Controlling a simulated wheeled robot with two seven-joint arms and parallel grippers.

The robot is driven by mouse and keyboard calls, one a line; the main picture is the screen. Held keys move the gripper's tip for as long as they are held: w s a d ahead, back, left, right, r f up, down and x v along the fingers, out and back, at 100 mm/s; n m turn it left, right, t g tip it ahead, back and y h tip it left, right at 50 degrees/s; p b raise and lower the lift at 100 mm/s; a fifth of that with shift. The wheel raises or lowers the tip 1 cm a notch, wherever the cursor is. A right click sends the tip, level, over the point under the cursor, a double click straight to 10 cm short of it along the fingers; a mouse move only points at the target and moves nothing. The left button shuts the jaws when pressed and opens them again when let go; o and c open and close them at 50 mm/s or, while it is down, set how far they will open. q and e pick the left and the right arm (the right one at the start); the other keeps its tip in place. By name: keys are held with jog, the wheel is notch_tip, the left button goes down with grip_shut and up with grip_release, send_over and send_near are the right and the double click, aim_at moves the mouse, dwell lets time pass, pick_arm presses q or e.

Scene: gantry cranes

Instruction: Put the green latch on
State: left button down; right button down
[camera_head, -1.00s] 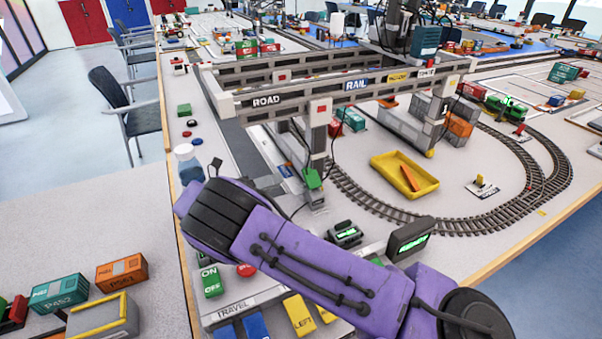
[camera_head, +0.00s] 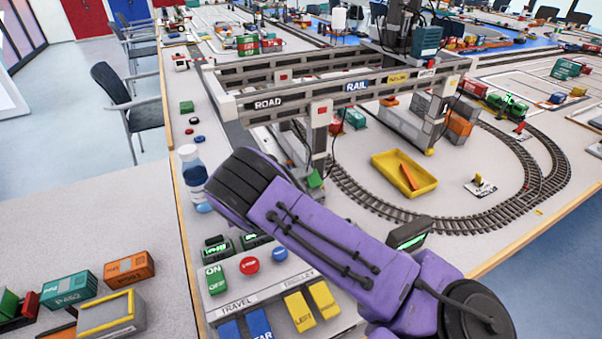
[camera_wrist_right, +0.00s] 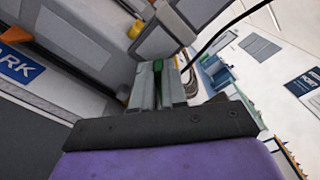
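A green latch switch (camera_head: 215,280), lettered ON and OFF, sits at the left of the control panel (camera_head: 262,287). I cannot tell which end is pressed. My right arm reaches up across the panel. Another green part (camera_head: 315,180) shows by the gantry leg (camera_head: 319,140). My left gripper is out of view.
The panel also has a red button (camera_head: 249,265), a blue button (camera_head: 223,254) and yellow keys (camera_head: 300,312). A yellow tray (camera_head: 405,174) lies beside the curved track (camera_head: 450,220). The gantry rises beyond.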

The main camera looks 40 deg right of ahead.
jog(key=n, duration=0.2)
jog(key=w+f+n, duration=0.1)
jog(key=shift+d+f+n+b, duration=0.15)
jog(key=shift+f+n+b, duration=0.15)
jog(key=shift+n+b, duration=0.1)
jog(key=shift+w+d+f+n, duration=0.1)
jog(key=shift+f+n, duration=0.15)
jog(key=shift+n, duration=0.3)
jog(key=shift+w+a+f+n, duration=0.1)
jog(key=shift+f+n, duration=0.15)
jog(key=shift+n, duration=0.35)
jog(key=shift+w+d+f+n, duration=0.1)
jog(key=shift+f+n, duration=0.15)
jog(key=shift+n, duration=0.3)
jog(key=c, duration=1.2)
grip_release()
jog(key=shift+o, duration=0.2)
jog(key=shift+s+b, duration=0.1)
jog(key=shift+b, duration=0.2)
jog(key=shift+f, duration=0.1)
